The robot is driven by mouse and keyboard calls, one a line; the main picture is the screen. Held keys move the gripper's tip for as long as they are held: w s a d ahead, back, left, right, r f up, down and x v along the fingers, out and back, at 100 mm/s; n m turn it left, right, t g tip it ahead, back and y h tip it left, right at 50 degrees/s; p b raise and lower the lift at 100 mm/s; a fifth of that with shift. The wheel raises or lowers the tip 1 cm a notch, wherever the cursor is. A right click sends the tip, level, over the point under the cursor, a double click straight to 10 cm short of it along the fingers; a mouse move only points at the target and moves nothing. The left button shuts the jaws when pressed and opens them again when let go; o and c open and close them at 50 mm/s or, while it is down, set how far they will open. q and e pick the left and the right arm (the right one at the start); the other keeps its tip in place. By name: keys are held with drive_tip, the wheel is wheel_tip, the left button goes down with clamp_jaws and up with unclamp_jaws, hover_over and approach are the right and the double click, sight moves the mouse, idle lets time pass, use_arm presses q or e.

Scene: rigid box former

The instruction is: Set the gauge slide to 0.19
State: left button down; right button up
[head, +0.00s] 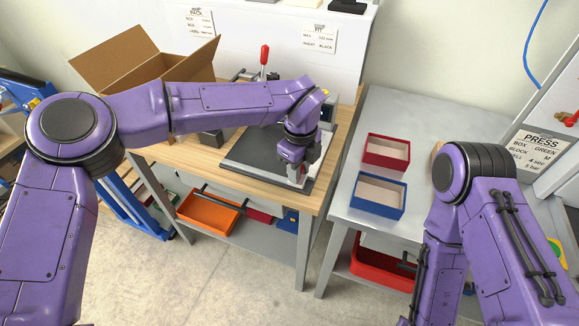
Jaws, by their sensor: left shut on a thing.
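A black flat fixture plate (250,152) lies on the wooden bench, with a pale strip along its front right part. My left gripper (297,176) points down over the right part of this plate. It is shut on a small part there, which I take to be the gauge slide. The jaws and wrist hide most of that part, and no scale or reading can be made out. My right arm comes in at the right and bends down. Its gripper is outside the picture.
A red-handled clamp (264,56) stands behind the plate. An open cardboard box (125,62) is at the back left. A red tray (386,163) and a blue tray (378,204) sit on the grey metal table (395,116) to the right. An orange bin (210,214) is on the lower shelf.

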use_arm(q)
drive_tip(key=shift+s+f, duration=0.1)
drive_tip(key=c, duration=0.9)
unclamp_jaws()
drive_tip(key=shift+d, duration=0.15)
drive_tip(key=shift+o, duration=0.2)
drive_tip(key=shift+r, duration=0.45)
wheel_tip(320, 180, up, 10)
drive_tip(key=shift+f+b, duration=0.15)
drive_tip(key=shift+b, duration=0.65)
